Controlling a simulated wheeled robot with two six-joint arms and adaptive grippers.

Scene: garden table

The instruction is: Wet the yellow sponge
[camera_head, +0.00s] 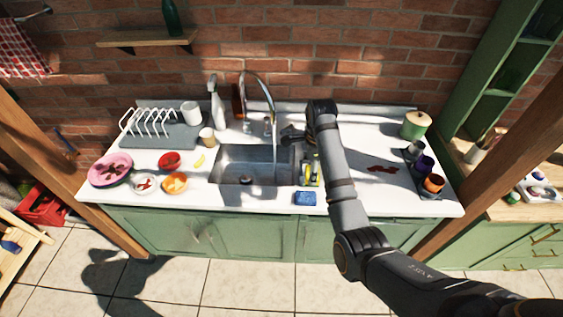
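A yellow item (307,174), partly hidden by my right arm, stands on the counter just right of the sink; it may be the yellow sponge, but it is too small to be sure. A smaller yellow piece (199,161) lies left of the sink. The sink (230,168) is a metal basin under a curved faucet (262,84), and a thin stream of water (275,158) appears to fall from it. My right gripper (287,134) is beside the faucet's base, apparently at the tap handle; its fingers are too small to read. My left gripper is not in view.
A blue sponge-like block (305,198) lies at the counter's front edge. Bowls and plates (145,185) and a dish rack (150,125) stand left; a bottle (218,108) stands behind the sink. Cups (432,185) and a red stain (383,169) are right.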

